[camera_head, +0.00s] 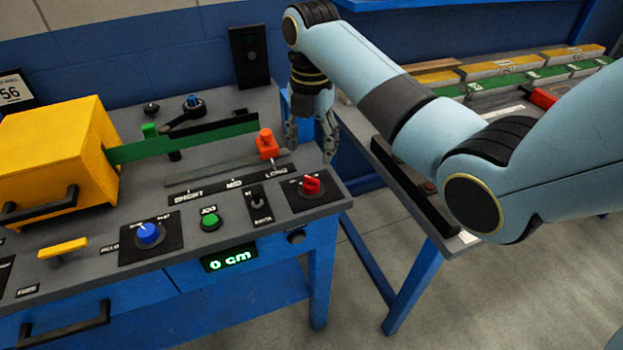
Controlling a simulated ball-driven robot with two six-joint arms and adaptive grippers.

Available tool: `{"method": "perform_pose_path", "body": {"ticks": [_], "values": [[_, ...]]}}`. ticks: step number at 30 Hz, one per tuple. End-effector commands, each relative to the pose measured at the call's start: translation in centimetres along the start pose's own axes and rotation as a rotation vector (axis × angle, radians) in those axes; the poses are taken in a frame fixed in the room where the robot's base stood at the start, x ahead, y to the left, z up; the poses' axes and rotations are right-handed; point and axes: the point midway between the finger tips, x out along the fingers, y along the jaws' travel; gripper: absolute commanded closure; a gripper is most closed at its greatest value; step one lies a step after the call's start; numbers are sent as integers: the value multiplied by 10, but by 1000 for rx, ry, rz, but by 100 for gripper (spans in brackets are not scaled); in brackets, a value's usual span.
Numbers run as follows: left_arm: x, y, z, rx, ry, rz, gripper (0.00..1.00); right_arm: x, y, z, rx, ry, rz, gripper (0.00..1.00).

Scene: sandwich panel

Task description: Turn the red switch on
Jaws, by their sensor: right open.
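The red switch (311,186) is a small red rotary knob on a black plate at the right front corner of the grey panel top. Which setting it points at is too small to read. My right gripper (311,152) hangs fingers down, open and empty, beyond the switch near the panel's right edge. It is apart from the switch in the picture, and its height above the panel is hard to tell. My left gripper is not in view.
An orange block (267,143) on a slider stands just left of my right gripper. A green button (210,221), a black toggle (257,204) and a blue knob (148,233) lie along the front. A yellow box (55,150) stands at left. Another table lies right, beyond a gap.

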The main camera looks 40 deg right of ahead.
Motion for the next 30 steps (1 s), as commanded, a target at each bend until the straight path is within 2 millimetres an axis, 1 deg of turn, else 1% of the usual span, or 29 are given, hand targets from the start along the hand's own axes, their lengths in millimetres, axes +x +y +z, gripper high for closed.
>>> {"method": "perform_pose_path", "body": {"ticks": [9, 12, 15, 20, 27, 30], "values": [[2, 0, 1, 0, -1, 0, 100, 63, -2, -1, 4, 2, -4, 42], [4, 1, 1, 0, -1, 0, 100, 79, -2, -1, 3, 1, -3, 42], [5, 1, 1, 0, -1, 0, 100, 91, -1, -1, 3, 1, -2, 42], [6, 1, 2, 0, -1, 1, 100, 99, -1, -1, 3, 0, -1, 42], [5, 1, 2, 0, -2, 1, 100, 99, -1, -1, 4, -1, 0, 42], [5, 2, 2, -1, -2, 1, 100, 99, -1, -1, 4, -1, 0, 55]]}}
